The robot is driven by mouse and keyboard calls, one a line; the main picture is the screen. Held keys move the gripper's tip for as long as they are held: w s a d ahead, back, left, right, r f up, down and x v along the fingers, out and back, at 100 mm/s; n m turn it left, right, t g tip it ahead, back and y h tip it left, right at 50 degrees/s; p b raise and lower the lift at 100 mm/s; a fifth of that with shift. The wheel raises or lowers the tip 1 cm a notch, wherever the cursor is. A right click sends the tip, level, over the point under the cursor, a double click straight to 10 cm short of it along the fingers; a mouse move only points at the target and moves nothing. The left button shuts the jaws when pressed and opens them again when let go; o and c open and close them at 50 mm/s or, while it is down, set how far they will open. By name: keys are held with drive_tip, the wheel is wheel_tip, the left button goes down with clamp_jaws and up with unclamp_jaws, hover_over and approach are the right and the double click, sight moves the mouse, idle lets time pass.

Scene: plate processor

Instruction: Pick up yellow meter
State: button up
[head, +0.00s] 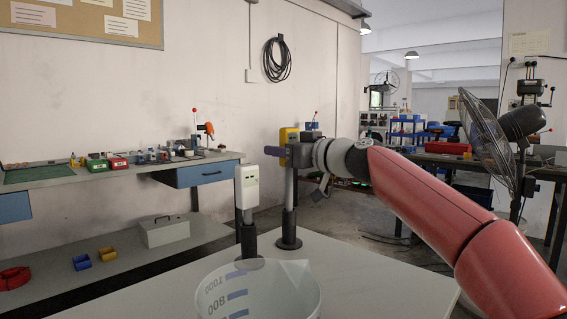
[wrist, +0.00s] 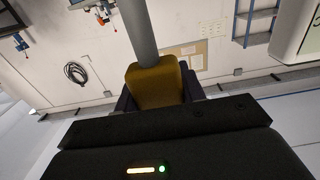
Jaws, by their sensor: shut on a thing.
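The yellow meter (head: 289,136) is at the top of a grey pole with a black base (head: 289,238) on the white table. My gripper (head: 284,154) is at the meter, its fingers across the meter's lower part. In the wrist view the yellow meter (wrist: 157,88) sits between the dark fingers of my gripper (wrist: 158,97), shut on it, with the grey pole running up from it. Part of the meter is hidden by the fingers. I cannot tell whether the meter is still seated on the pole.
A white meter (head: 246,187) stands on a similar post just left. A clear measuring beaker (head: 258,295) is at the front of the white table (head: 385,270). A workbench (head: 60,180) runs along the left wall, and a fan (head: 487,145) stands at the right.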

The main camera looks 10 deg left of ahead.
wheel_tip(320, 180, up, 14)
drive_tip(key=p, duration=0.5)
drive_tip(key=shift+f+p, duration=0.25)
drive_tip(key=shift+p, duration=0.1)
drive_tip(key=shift+d, duration=0.1)
